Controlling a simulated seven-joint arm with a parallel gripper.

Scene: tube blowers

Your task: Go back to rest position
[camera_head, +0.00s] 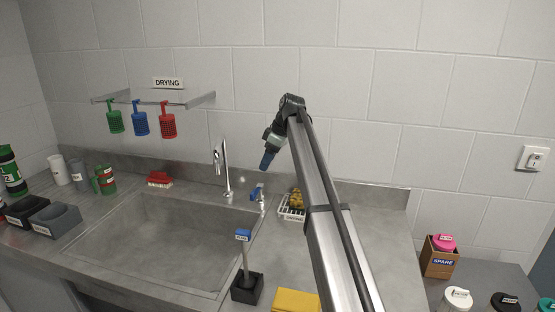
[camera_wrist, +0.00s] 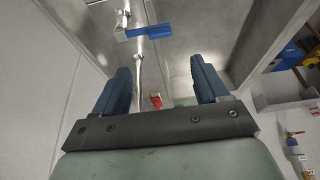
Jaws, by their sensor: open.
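My gripper (camera_head: 266,161) hangs in the air at the end of my arm, above the counter to the right of the sink. In the wrist view its two blue fingers (camera_wrist: 165,85) are spread apart with nothing between them. The arm reaches up from the lower right and bends at a dark joint near the wall. Below the gripper in the head view, a blue-handled tap (camera_head: 259,195) stands at the sink's right edge, apart from the fingers. It also shows beyond the fingers in the wrist view (camera_wrist: 148,32).
The sink (camera_head: 170,235) has a tall faucet (camera_head: 225,170). A rack (camera_head: 180,102) holds green, blue and red cups. A white basket (camera_head: 289,213) of yellowish items, a black holder (camera_head: 247,289) with a blue-topped handle, and a yellow sponge (camera_head: 296,300) are close to my arm. A SPARE box (camera_head: 438,262) stands right.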

